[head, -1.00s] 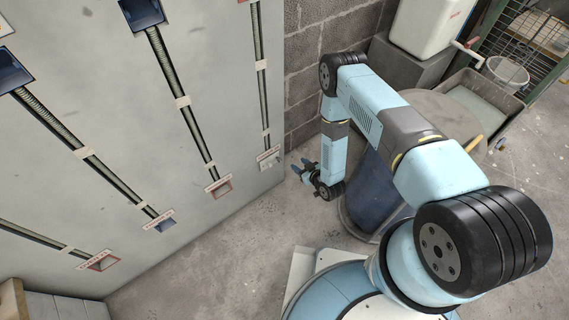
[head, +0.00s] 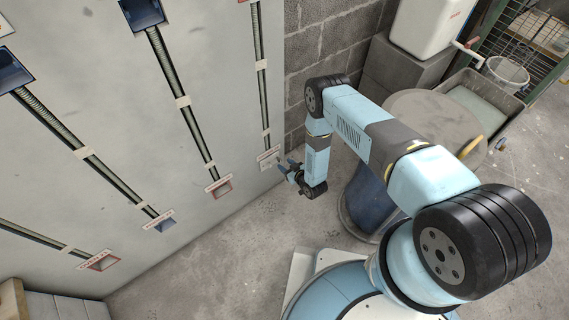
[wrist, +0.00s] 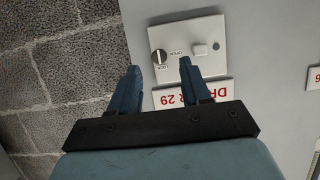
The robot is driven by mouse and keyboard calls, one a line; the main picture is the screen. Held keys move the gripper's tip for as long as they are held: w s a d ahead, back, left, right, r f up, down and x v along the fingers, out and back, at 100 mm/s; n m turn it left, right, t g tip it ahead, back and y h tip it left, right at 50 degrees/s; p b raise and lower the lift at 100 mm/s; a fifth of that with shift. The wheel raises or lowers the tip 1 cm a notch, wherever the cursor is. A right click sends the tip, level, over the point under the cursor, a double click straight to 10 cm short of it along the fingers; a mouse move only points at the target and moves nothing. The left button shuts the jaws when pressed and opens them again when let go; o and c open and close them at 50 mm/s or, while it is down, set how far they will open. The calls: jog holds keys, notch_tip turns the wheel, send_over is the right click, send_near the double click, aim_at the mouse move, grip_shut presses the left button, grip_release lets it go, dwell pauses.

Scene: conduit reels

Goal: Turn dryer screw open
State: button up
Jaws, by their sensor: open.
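The dryer plate (wrist: 187,28) is a white wall plate, upside down in the wrist view, with a label below it reading "DR" and "29" (wrist: 220,90). A round grey slotted screw (wrist: 158,57) sits on its left side, beside the words OPEN and LOCK. Its slot looks roughly upright in that view. In the head view the plate (head: 268,155) is low on the wall, just left of my gripper (head: 287,167).
A block wall (wrist: 70,70) meets the panel at the left in the wrist view. In the head view, other conduits end at red and blue ports, such as a red one (head: 220,187). A large drum (head: 366,205) stands right of my gripper. The floor below is clear.

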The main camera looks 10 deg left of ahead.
aim_at(280, 161)
jog(key=shift+x, duration=1.6)
jog(key=shift+c, duration=0.3)
